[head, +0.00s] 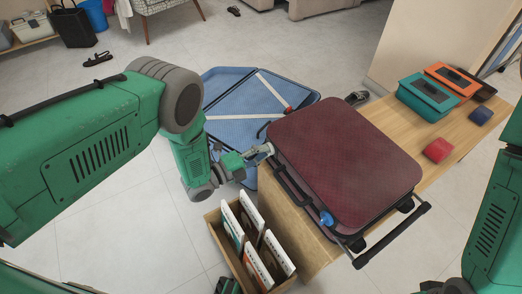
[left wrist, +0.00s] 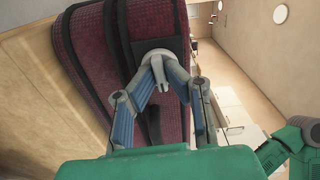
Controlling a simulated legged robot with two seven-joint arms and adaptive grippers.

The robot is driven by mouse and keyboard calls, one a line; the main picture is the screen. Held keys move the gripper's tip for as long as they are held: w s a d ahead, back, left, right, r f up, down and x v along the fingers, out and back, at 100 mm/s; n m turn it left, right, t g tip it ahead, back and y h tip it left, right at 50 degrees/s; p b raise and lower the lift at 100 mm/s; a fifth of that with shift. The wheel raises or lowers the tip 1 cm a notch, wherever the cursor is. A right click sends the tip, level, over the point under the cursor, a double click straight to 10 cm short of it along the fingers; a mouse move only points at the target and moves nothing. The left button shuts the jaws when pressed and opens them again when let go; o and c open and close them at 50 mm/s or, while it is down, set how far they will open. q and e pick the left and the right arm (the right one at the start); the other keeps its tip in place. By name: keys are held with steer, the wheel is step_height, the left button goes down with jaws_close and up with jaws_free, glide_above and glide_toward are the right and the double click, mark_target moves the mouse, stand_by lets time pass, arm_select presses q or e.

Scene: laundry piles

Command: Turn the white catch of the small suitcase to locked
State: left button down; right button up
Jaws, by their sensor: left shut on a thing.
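The small suitcase (head: 345,150) is dark red with black trim and lies closed on the wooden bench. Its white catch (left wrist: 157,56) sits on a dark plate on the suitcase side in the left wrist view, with a pale lever pointing down. My left gripper (head: 264,149) is at the suitcase's left corner in the head view. In the left wrist view, the fingers of my left gripper (left wrist: 158,75) are closed in on the catch's lever from both sides. The fingers partly cover the catch. My right gripper is not in view; only parts of my right arm show.
A blue catch (head: 326,218) and a pull handle (head: 400,232) are on the suitcase's near side. The wooden bench (head: 450,135) holds teal and orange boxes. A crate (head: 222,236) of upright books stands close below my left gripper. An open blue suitcase (head: 235,105) lies behind.

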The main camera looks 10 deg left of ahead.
arm_select(q)
steer(key=shift+w+d+r+m, duration=0.1)
steer(key=shift+d+r+m, duration=0.05)
steer(key=shift+d+m, duration=0.4)
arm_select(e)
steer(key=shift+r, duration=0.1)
arm_select(q)
steer(key=c, duration=1.4)
jaws_free()
steer(key=shift+o, duration=1.4)
steer(key=shift+w+d+f, duration=0.1)
steer(key=shift+w+f, duration=0.05)
steer(key=shift+f, duration=0.05)
steer(key=shift+d, duration=0.1)
steer(key=shift+r, duration=0.1)
steer(key=v, duration=1.2)
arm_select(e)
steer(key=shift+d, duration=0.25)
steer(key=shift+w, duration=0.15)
